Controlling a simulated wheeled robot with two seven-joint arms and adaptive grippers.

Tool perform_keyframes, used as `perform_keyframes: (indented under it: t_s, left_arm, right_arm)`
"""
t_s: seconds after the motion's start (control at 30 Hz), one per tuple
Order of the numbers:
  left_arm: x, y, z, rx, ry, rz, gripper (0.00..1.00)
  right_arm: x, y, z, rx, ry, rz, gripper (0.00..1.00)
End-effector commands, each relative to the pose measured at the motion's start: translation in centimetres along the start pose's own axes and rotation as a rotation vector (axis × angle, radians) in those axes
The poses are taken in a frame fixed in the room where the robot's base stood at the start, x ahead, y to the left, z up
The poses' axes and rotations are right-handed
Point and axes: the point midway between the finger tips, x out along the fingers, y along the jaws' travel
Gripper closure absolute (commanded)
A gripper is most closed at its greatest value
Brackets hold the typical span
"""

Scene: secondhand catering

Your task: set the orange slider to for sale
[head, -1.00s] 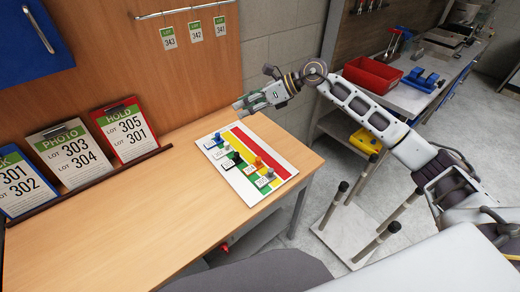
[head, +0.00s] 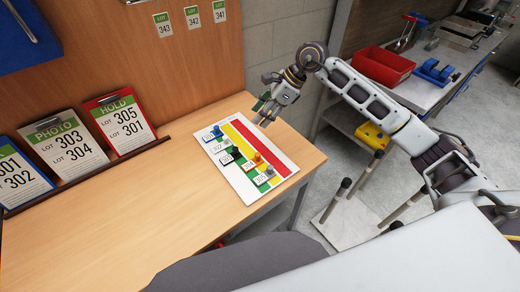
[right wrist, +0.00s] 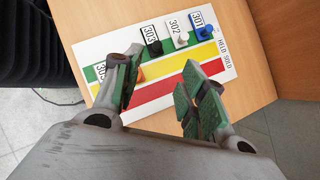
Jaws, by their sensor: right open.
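The slider board (head: 283,160) lies flat on the wooden table, with green, yellow and red stripes. Its orange slider (head: 257,157) stands beside the 304 label and appears to be on the yellow stripe. In the right wrist view, the orange slider (right wrist: 140,73) is partly hidden behind one finger. HELD and SOLD are readable at the board's end; the green stripe's word is not. My left gripper is out of view.
Lot clipboards (head: 122,122) lean in a rack at left. A red bin (head: 378,69) stands on the side bench. The table's front is clear.

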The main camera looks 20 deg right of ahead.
Motion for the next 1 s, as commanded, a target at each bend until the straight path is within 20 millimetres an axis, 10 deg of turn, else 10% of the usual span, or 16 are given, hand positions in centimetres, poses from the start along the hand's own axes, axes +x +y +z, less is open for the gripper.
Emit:
perform_keyframes:
  t_s: [0.4, 1.0]
  left_arm:
    - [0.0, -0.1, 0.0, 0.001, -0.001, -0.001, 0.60]
    - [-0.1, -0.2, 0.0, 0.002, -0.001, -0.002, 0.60]
  right_arm:
    - [-0.6, 1.8, -4.7, -0.159, 0.207, 0.100, 0.58]
    - [-0.4, 1.9, -4.8, -0.202, 0.205, 0.106, 0.58]
